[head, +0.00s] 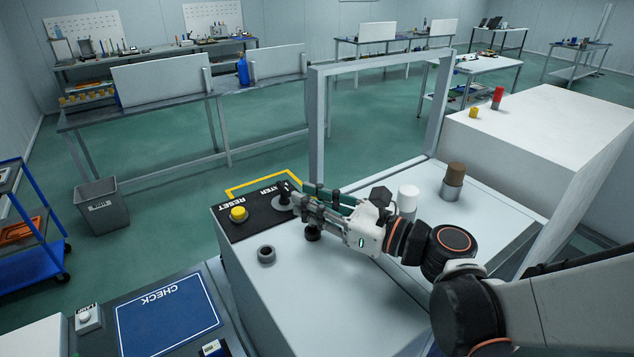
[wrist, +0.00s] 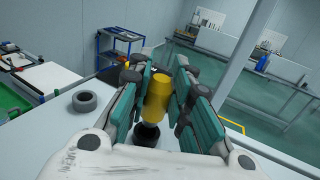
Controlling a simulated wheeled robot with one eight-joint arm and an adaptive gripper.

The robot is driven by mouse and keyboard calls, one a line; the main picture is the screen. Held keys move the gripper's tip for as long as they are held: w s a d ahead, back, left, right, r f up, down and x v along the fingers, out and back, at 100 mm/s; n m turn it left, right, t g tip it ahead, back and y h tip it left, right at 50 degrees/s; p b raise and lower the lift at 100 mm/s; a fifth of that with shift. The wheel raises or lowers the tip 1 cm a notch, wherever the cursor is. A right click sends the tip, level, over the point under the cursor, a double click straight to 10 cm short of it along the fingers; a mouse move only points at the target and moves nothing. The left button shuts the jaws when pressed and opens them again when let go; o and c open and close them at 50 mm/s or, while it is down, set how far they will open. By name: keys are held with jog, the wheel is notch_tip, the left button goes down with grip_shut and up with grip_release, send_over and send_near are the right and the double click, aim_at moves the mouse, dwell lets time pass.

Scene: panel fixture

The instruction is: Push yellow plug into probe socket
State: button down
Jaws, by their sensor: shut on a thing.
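My gripper (head: 290,194) reaches left over the dark label plate on the white cabinet. It is shut on the yellow plug (wrist: 157,98), which sits between the teal finger pads in the wrist view. The plug does not show clearly in the head view. A black round piece (wrist: 146,135) shows just below the plug in the wrist view; I cannot tell whether they touch. A grey ring-shaped socket (head: 266,255) on the cabinet top stands apart from the gripper, and it also shows in the wrist view (wrist: 85,101). I cannot tell which fitting is the probe socket.
A yellow RESET button (head: 238,214) is on the plate. A white cylinder (head: 408,198) and a brown-topped one (head: 454,178) stand behind my arm. A grey frame (head: 317,120) rises behind the cabinet. A blue CHECK panel (head: 166,312) is at front left.

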jog(key=shift+f+b, duration=1.35)
dwell(0.6)
jog(key=c, duration=1.3)
grip_release()
jog(key=shift+c, duration=0.2)
